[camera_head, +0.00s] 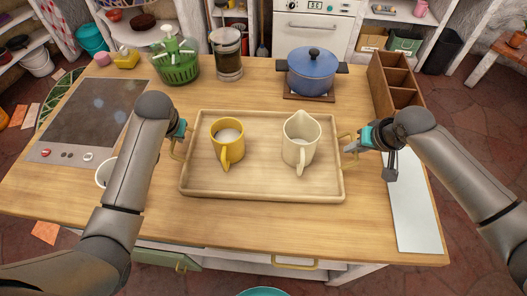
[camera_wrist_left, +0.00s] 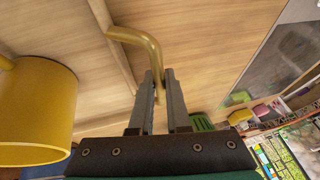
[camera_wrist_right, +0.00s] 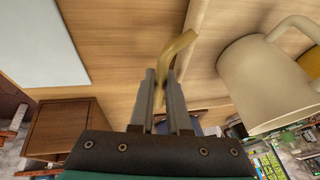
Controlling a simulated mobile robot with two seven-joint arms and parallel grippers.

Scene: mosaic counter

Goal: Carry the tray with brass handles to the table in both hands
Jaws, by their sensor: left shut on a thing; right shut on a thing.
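The wooden tray (camera_head: 262,190) with brass handles rests on the counter, or just over it; I cannot tell which. A yellow mug (camera_head: 227,148) stands on its left half and a cream pitcher (camera_head: 301,146) on its right half, both upright with pale contents. My left gripper (camera_head: 178,135) is shut on the left brass handle, seen in the left wrist view (camera_wrist_left: 140,40). My right gripper (camera_head: 350,148) is shut on the right brass handle, seen in the right wrist view (camera_wrist_right: 174,50). The yellow mug (camera_wrist_left: 38,110) and cream pitcher (camera_wrist_right: 262,85) also show beside the handles.
A wooden organizer (camera_head: 392,85) and a pale board (camera_head: 413,210) lie to the right. A cooktop (camera_head: 85,112) and a white cup (camera_head: 104,173) are left.

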